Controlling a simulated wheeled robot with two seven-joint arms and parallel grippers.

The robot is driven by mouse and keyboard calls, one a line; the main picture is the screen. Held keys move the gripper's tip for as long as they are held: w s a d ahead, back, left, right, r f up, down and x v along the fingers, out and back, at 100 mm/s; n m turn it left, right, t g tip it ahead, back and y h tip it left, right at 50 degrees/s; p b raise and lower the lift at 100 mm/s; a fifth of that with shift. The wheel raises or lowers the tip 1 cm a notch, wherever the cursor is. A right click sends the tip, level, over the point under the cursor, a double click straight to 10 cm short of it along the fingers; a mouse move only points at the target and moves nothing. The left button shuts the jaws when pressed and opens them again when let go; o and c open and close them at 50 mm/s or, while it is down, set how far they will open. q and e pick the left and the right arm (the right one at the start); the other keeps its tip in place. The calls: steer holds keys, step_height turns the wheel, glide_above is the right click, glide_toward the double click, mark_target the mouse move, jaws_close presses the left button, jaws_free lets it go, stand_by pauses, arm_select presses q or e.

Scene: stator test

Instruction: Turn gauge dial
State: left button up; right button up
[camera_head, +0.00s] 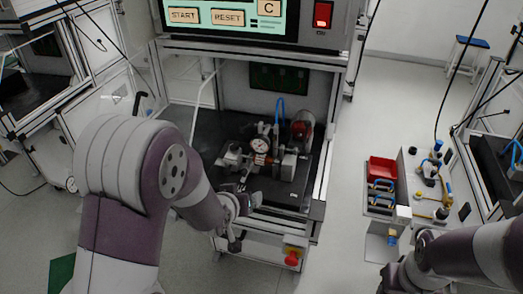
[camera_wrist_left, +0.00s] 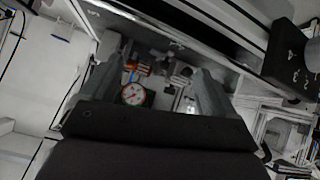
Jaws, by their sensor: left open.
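The gauge dial (camera_head: 260,145) is a small round white face on a test fixture inside the bench. In the left wrist view the gauge dial (camera_wrist_left: 132,94) shows a white face with a red centre, seen between my fingers towards the left one. My left gripper (camera_head: 240,205) is at the front edge of the bench, in front of and below the gauge. In the left wrist view my left gripper (camera_wrist_left: 157,75) has its two fingers spread apart with nothing held. My right arm shows at the lower right; its gripper is not seen.
A panel with START and RESET buttons (camera_head: 228,18) and a red switch (camera_head: 323,14) sits above the bench opening. A red motor-like part (camera_head: 302,130) and a blue hose (camera_head: 279,108) are by the gauge. A red bin (camera_head: 382,169) stands on a cart at right.

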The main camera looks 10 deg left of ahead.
mark_target(259, 147)
arm_select(q)
steer(key=w+t, duration=0.1)
steer(key=t, duration=0.1)
steer(key=w+r+n+t, duration=0.1)
steer(key=w+t, duration=0.1)
steer(key=w+r+n+t+b, duration=0.1)
steer(key=w+t, duration=0.1)
steer(key=shift+w+d+t, duration=0.1)
steer(key=shift+d+t, duration=0.05)
steer(key=shift+t, duration=0.25)
steer(key=shift+r+t, duration=0.35)
steer(key=shift+t, duration=0.05)
steer(key=w, duration=0.4)
steer(key=w+p, duration=0.1)
steer(key=w, duration=0.7)
steer(key=shift+w+d+r, duration=0.1)
steer(key=shift+w+d, duration=0.15)
arm_select(e)
steer(key=shift+w+d+f, duration=0.15)
steer(key=shift+d, duration=0.15)
arm_select(q)
steer(key=c, duration=1)
